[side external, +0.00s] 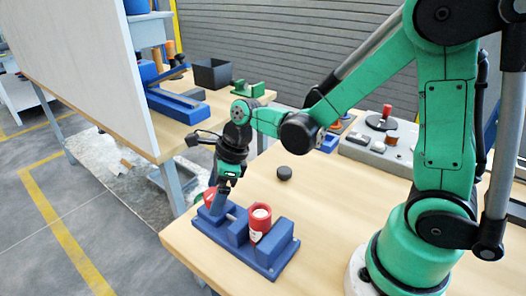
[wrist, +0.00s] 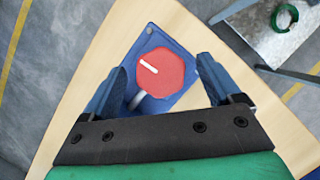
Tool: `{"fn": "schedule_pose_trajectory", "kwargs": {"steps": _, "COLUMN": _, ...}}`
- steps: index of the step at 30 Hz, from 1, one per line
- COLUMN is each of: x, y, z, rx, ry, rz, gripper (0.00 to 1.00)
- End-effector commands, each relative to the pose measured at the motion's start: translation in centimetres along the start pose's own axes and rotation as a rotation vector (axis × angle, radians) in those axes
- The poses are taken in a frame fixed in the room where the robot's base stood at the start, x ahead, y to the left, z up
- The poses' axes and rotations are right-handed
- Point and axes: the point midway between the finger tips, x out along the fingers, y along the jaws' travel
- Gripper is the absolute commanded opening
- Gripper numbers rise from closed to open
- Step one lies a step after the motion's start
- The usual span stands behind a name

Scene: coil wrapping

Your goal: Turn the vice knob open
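The blue vice (side external: 246,240) sits on the near corner of the wooden table. A red and white cylinder (side external: 260,222) stands in it. The red knob (side external: 210,197) is at the vice's left end, partly hidden by my gripper. In the wrist view the knob (wrist: 166,73) is an octagon with a white mark, on the blue base (wrist: 152,40). My gripper (wrist: 168,88) is open, with one blue finger on each side of the knob and visible gaps to both. In the side view my gripper (side external: 217,196) points down at the knob.
A black round puck (side external: 284,173) lies on the table behind the vice. A grey control box (side external: 380,145) with a red-topped lever stands at the back right. Another bench (side external: 180,130) holds a dark bin (side external: 211,73) and blue and green fixtures. The table edge is close to the vice.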

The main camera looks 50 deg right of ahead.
Motion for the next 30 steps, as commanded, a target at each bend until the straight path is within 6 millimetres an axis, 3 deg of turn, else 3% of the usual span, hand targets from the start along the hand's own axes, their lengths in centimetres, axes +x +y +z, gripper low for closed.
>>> {"fn": "schedule_pose_trajectory", "kwargs": {"steps": 1, "x": -0.01, "y": 0.0, "z": 0.0, "rx": 0.0, "ry": 0.0, "rz": 0.0, "gripper": 0.69}}
{"fn": "schedule_pose_trajectory", "kwargs": {"steps": 8, "x": -0.02, "y": 0.01, "z": 0.0, "rx": -0.001, "ry": 0.0, "rz": 0.0, "gripper": 0.03}}
{"fn": "schedule_pose_trajectory", "kwargs": {"steps": 20, "x": -0.02, "y": -0.04, "z": -0.01, "rx": -0.072, "ry": 0.001, "rz": 0.031, "gripper": 0.01}}
{"fn": "schedule_pose_trajectory", "kwargs": {"steps": 30, "x": 0.01, "y": -0.2, "z": 0.05, "rx": -0.318, "ry": 0.0, "rz": 0.134, "gripper": 0.01}}
